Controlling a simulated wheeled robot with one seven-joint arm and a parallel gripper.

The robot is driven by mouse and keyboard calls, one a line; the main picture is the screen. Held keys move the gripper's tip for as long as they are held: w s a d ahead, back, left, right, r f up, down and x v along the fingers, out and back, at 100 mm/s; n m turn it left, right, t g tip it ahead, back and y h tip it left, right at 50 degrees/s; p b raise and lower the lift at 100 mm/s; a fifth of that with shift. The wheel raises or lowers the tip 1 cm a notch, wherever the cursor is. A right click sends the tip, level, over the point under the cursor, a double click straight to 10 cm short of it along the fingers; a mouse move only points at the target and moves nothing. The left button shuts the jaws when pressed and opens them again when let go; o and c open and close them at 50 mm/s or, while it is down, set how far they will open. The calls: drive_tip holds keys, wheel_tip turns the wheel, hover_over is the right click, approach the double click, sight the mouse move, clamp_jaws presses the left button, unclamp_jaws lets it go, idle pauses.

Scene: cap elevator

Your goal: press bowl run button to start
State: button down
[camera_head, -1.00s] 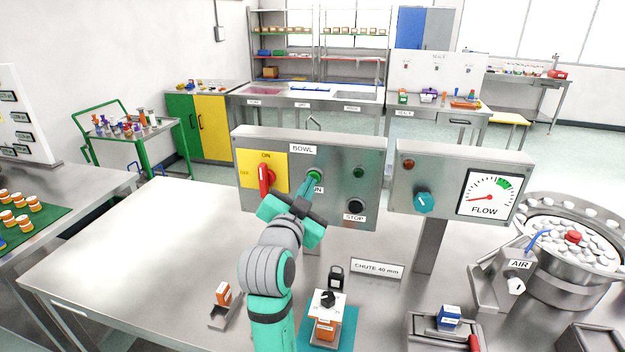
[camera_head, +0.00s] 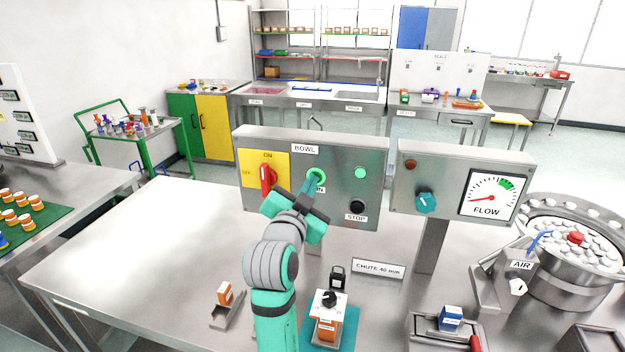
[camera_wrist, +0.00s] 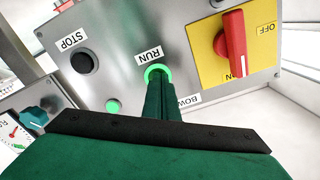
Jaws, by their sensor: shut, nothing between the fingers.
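The bowl control box (camera_head: 335,150) stands in the middle of the table, with a RUN label partly hidden by my gripper. The green run button (camera_head: 317,174) has a bright lit ring; it also shows lit in the wrist view (camera_wrist: 157,72). My gripper (camera_head: 312,185) is shut and empty, with its fingertips at the run button, apparently touching it. A green lamp (camera_head: 360,173) on the box is lit. The black stop button (camera_head: 357,207) sits below that lamp. The red switch (camera_head: 266,179) on the yellow plate stands upright, toward ON.
A flow box (camera_head: 460,180) with a teal knob and gauge stands to the right. The bowl (camera_head: 558,290) with white caps is at far right. A chute sign (camera_head: 378,268) and small bottle fixtures stand in front. The table's left part is clear.

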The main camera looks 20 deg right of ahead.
drive_tip(key=shift+s+d, duration=0.15)
drive_tip(key=shift+d, duration=0.05)
drive_tip(key=shift+v, duration=2.75)
drive_tip(key=shift+a, duration=0.1)
drive_tip(key=shift+a, duration=0.15)
drive_tip(key=shift+d, duration=0.25)
